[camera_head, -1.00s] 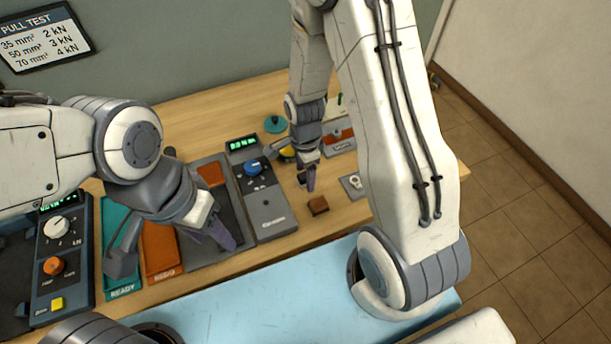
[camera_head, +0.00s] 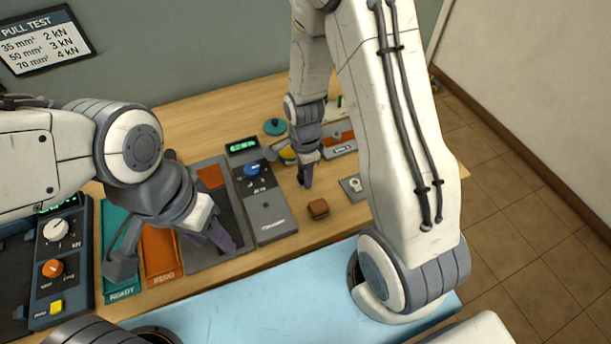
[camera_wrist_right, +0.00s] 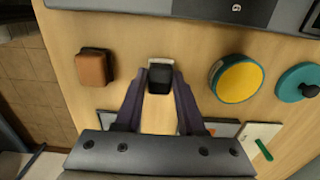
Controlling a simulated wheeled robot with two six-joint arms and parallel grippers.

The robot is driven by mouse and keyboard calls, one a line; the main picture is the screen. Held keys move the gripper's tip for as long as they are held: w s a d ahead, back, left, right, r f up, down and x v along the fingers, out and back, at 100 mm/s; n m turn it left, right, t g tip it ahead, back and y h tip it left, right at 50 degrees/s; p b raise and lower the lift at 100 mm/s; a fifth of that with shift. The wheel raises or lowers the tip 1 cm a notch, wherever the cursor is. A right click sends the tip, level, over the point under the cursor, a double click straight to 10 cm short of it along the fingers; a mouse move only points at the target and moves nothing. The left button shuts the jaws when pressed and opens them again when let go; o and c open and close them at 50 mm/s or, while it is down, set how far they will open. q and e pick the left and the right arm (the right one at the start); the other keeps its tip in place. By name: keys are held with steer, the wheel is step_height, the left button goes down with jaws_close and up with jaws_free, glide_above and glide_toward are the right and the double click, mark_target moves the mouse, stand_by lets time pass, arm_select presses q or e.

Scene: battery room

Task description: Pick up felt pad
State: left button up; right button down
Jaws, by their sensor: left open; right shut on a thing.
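My right gripper (camera_head: 305,178) is over the wooden table right of the grey tester, and also shows in the right wrist view (camera_wrist_right: 160,82). Its purple fingers are closed on a small dark block with a pale edge, which I take for the felt pad (camera_wrist_right: 160,75). The pad is held at the fingertips; in the head view the gripper hides it. My left gripper (camera_head: 212,236) is open, over the dark tray at the left; its fingers are partly hidden by its own wrist.
A brown block (camera_head: 318,208) lies just in front of my right gripper. A yellow disc (camera_wrist_right: 238,79) and a teal knobbed lid (camera_wrist_right: 298,83) are nearby. The grey tester (camera_head: 265,205), orange tray (camera_head: 160,255) and teal READY tray (camera_head: 122,285) stand leftward. A metal plate (camera_head: 354,187) lies to the right.

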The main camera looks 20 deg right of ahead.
step_height(320, 180, up, 3)
steer(key=shift+f, duration=0.15)
steer(key=s+r, duration=0.1)
steer(key=s, duration=0.1)
steer(key=s+d+r+b, duration=0.1)
steer(key=s+r, duration=0.1)
steer(key=s, duration=0.1)
steer(key=s+r, duration=0.1)
steer(key=s, duration=0.1)
steer(key=shift+s+d+r, duration=0.15)
steer(key=shift+r, duration=0.25)
steer(key=shift+s+d+r+b, duration=0.15)
steer(key=shift+s+r+b, duration=0.3)
steer(key=shift+s+b, duration=0.4)
steer(key=shift+s+d+r+b, duration=0.1)
steer(key=shift+s+r+b, duration=0.4)
steer(key=shift+b, duration=0.6)
steer(key=shift+s+d+r+b, duration=0.15)
steer(key=shift+s+r+b, duration=0.2)
steer(key=shift+s+b, duration=0.55)
steer(key=shift+w, duration=0.1)
steer(key=c, duration=1.4)
jaws_free()
jaws_close()
